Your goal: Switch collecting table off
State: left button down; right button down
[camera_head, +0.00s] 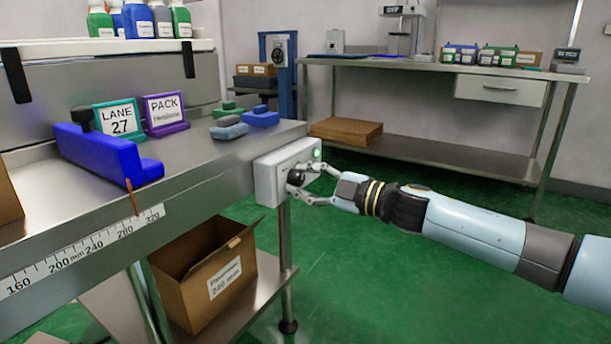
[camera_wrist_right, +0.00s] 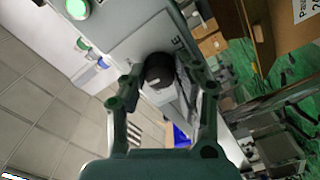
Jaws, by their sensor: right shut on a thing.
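The collecting table (camera_head: 200,178) is a steel table at the left in the head view. A light grey switch box (camera_head: 268,183) is fixed to its right end, with a black knob (camera_head: 296,177) and a lit green lamp (camera_head: 316,154). My right gripper (camera_head: 300,187) is at the box, its fingers shut around the knob. In the right wrist view the black knob (camera_wrist_right: 158,72) sits between the two fingers, and the green lamp (camera_wrist_right: 77,9) glows at the top left. Some lettering beside the knob is partly hidden by a finger. My left gripper is not in view.
A blue guide block (camera_head: 95,155), small signs and coloured pieces lie on the table. An open cardboard box (camera_head: 205,280) stands on the shelf below. A steel bench (camera_head: 430,70) stands at the back. Green floor is clear around my right arm.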

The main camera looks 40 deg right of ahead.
jog(key=shift+n, duration=0.9)
jog(key=n, duration=0.3)
jog(key=shift+n, duration=0.4)
jog(key=shift+f+n, duration=0.1)
jog(key=shift+n, duration=1.1)
jog(key=shift+s+n, duration=0.1)
jog(key=shift+n, duration=0.9)
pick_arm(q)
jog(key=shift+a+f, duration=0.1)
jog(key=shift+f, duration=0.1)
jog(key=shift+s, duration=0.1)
pick_arm(e)
jog(key=shift+n, duration=0.3)
jog(key=c, duration=1)
grip_release()
